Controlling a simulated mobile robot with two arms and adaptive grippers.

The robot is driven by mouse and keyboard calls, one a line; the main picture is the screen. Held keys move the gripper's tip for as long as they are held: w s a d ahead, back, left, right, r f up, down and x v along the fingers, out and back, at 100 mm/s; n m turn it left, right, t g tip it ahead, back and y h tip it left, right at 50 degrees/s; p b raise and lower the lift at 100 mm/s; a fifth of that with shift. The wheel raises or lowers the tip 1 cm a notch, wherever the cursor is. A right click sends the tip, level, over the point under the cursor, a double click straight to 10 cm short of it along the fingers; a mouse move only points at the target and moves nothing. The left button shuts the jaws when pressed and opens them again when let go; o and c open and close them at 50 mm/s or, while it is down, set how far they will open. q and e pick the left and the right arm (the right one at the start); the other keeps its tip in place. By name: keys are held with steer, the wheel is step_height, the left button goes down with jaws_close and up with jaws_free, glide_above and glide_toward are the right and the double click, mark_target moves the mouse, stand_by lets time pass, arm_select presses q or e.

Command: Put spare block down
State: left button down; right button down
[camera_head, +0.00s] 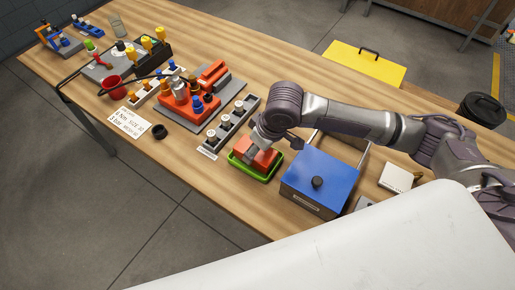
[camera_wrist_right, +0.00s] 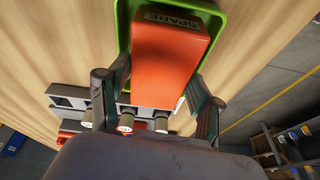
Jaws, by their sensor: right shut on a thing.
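The orange-red spare block (camera_head: 262,164) is in the green tray (camera_head: 241,174) on the wooden table, or just above its floor; I cannot tell whether it touches. In the right wrist view the block (camera_wrist_right: 172,60) shows its "SPARE" label, with the green tray wall (camera_wrist_right: 217,25) around its far end. My right gripper (camera_head: 258,148) reaches down over the block from above. In the right wrist view its fingers (camera_wrist_right: 155,102) stand on both sides of the block, shut on it. My left gripper is not in view.
A blue-lidded box (camera_head: 325,178) stands close to the right of the tray. A grey rack with white-topped pieces (camera_head: 232,121) lies to the left, beside a red fixture (camera_head: 190,103). A black ring (camera_head: 159,131) lies near the table's front edge.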

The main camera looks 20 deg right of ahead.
steer(key=shift+f, duration=0.4)
steer(key=shift+c, duration=1)
jaws_free()
steer(key=shift+f, duration=0.15)
steer(key=v, duration=1.2)
